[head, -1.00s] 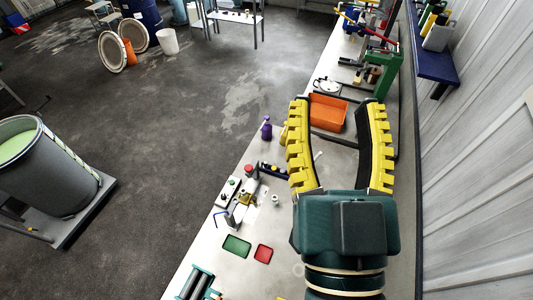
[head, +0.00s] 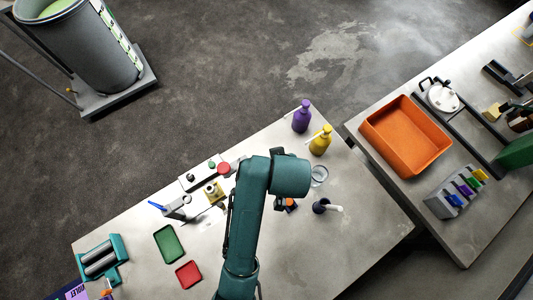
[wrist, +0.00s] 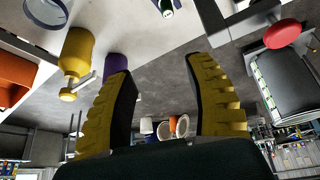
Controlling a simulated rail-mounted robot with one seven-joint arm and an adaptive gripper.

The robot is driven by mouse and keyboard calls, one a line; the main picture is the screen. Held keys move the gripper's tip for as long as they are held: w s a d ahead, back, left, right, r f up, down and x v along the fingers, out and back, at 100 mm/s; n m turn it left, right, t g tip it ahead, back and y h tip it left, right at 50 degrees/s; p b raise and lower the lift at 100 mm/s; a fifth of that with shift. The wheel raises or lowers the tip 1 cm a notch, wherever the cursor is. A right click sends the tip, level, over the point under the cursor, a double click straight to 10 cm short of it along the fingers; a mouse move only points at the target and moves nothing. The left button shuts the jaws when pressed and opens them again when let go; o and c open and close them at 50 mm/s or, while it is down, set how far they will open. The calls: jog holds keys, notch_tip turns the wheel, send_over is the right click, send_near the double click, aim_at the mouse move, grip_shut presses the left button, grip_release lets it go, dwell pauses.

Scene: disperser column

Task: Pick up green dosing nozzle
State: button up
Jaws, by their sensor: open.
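A grey rack (head: 450,195) stands at the right of the bench in the head view, with small coloured pieces in it. The rack is not clearly seen in the wrist view. My arm hides the gripper in the head view.
An orange tray (head: 405,136) lies left of the rack. Purple (head: 301,117) and yellow (head: 320,140) bottles stand near the bench's far edge. A small dark container (head: 321,206) stands right of my arm. Green (head: 169,243) and red (head: 188,274) trays lie to the left.

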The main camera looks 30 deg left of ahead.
jog(key=shift+g, duration=0.4)
jog(key=b+x, duration=0.1)
jog(key=x, duration=0.5)
jog(key=s+b+x, duration=0.1)
jog(key=x, duration=0.5)
jog(key=s+b+x, duration=0.1)
jog(key=x, duration=0.5)
jog(key=shift+a+f, duration=0.1)
jog(key=shift+f, duration=0.4)
jog(key=shift+s, duration=0.1)
grip_shut()
